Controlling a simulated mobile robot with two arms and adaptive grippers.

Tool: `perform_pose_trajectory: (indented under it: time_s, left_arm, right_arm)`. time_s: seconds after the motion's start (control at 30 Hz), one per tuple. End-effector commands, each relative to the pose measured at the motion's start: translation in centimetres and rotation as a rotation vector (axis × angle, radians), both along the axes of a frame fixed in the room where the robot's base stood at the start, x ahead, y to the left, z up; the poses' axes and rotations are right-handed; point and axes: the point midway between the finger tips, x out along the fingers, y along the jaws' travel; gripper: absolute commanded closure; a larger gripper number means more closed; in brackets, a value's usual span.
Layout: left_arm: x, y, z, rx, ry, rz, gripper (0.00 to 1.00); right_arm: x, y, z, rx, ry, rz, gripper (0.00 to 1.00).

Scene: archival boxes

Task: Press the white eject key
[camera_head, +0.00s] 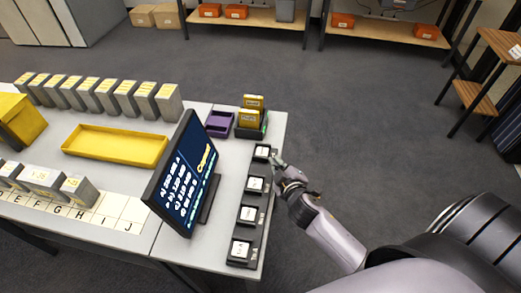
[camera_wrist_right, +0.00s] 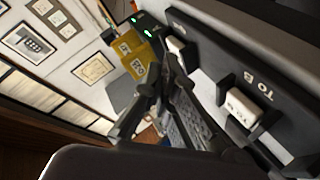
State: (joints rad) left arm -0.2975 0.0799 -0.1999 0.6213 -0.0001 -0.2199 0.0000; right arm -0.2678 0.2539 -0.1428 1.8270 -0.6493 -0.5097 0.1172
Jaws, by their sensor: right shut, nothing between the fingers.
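Several white keys stand in a row of black units along the table's right edge. They include the farthest key (camera_head: 262,152), a second key (camera_head: 255,184), a third key (camera_head: 248,214) and the nearest key (camera_head: 241,248). Their markings are too small in the head view to tell which is eject. My right gripper (camera_head: 278,163) is shut and empty, just right of the farthest key; contact cannot be told. In the right wrist view, the gripper (camera_wrist_right: 165,88) points towards a white key (camera_wrist_right: 177,44); another white key (camera_wrist_right: 243,108) sits beside a "TO B" label. My left gripper is not seen.
A dark screen (camera_head: 186,172) stands left of the keys. Behind them are a black holder with yellow cartridges (camera_head: 252,103) and a purple tray (camera_head: 218,123). A yellow tray (camera_head: 115,145) and grey boxes occupy the table's left. Open floor lies right of the table.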

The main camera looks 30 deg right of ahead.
Motion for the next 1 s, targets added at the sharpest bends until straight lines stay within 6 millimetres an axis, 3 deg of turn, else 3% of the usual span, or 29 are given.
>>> perform_pose_trajectory:
  time_s: [0.1, 0.23, 0.4, 0.53, 0.67, 0.8, 1.0]
  left_arm:
    - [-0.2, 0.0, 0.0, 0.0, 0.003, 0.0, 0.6]
    - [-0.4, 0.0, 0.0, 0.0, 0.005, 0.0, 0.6]
    - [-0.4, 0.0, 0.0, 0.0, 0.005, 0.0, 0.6]
    - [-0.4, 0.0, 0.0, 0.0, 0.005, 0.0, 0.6]
    - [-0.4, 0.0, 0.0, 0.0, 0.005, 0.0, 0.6]
    - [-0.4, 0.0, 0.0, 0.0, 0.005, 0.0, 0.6]
    - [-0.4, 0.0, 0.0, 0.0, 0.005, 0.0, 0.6]
  right_arm:
    - [3.4, 0.6, 4.8, -0.14, -0.161, 0.126, 1.0]
    - [6.4, 2.7, 10.0, -0.335, -0.328, 0.32, 1.0]
    - [8.4, 6.4, 14.0, -0.616, -0.46, 0.617, 1.0]
    - [9.0, 8.3, 14.2, -0.836, -0.466, 0.85, 1.0]
    - [9.4, 8.3, 12.8, -1.046, -0.385, 1.067, 1.0]
    - [9.7, 5.9, 10.5, -1.232, -0.217, 1.251, 1.0]
    - [9.8, 1.2, 8.6, -1.382, 0.025, 1.385, 1.0]
